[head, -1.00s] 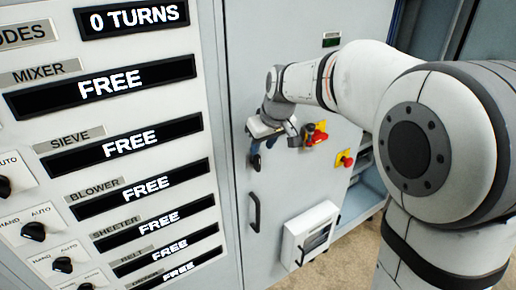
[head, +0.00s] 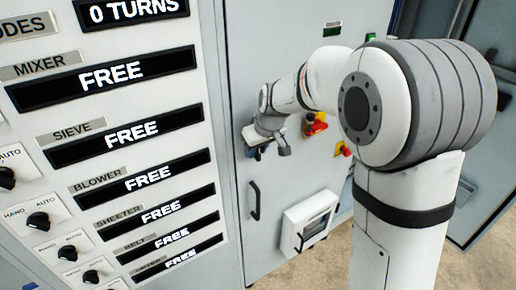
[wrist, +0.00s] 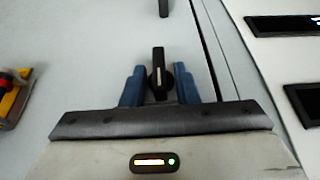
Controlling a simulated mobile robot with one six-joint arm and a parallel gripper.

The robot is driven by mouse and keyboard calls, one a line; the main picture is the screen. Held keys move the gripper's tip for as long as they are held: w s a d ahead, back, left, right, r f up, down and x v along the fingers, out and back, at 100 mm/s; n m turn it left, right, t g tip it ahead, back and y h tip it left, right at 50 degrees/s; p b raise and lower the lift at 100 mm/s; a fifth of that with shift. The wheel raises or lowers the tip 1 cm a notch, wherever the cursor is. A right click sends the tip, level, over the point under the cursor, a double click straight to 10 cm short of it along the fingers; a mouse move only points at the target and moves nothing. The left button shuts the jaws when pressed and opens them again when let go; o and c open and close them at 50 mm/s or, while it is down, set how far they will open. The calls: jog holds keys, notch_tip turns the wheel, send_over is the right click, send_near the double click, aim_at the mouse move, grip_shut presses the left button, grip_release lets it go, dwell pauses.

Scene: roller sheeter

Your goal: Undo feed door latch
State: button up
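The feed door latch (wrist: 158,72), a black turn handle on a round base, shows in the wrist view on the pale grey door (wrist: 85,60). Its bar lies roughly along the picture's vertical. My gripper (wrist: 160,80) has its two blue fingers apart, one on each side of the latch, with a gap beside the bar. I cannot tell how deep the fingers reach. In the head view my gripper (head: 252,150) is at the door, above the door handle, and mostly hides the latch.
A black door handle (head: 254,201) is below the latch. A white box (head: 308,222) sits lower right. A red-and-yellow switch (head: 316,125) and a red button (head: 343,149) are to the right. The control panel (head: 110,110) with FREE displays is at left.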

jog(key=c, duration=0.3)
jog(key=shift+c, duration=0.2)
jog(key=shift+w+d+f+b, duration=0.1)
jog(key=shift+b, duration=0.3)
jog(key=g+y+b, duration=0.1)
jog(key=b, duration=0.1)
jog(key=g+y+b, duration=0.1)
jog(key=y+b, duration=0.1)
jog(key=shift+w+d+f+m, duration=0.2)
jog(key=shift+m, duration=0.2)
jog(key=shift+w+d+f+m+g+y+b, duration=0.15)
jog(key=shift+m+g+y+b, duration=0.6)
jog(key=shift+y+b, duration=0.9)
jog(key=shift+d+f+m+g+y+b, duration=0.15)
jog(key=shift+m+g+y+b, duration=0.55)
jog(key=shift+y, duration=1.6)
jog(key=shift+w+d+f+m+g+y+b, duration=0.1)
jog(key=shift+f+m+g+y+b, duration=0.2)
jog(key=shift+g+y+b, duration=1.15)
jog(key=shift+t+y, duration=0.3)
jog(key=shift+y, duration=0.4)
jog(key=o, duration=0.7)
jog(key=shift+c, duration=0.2)
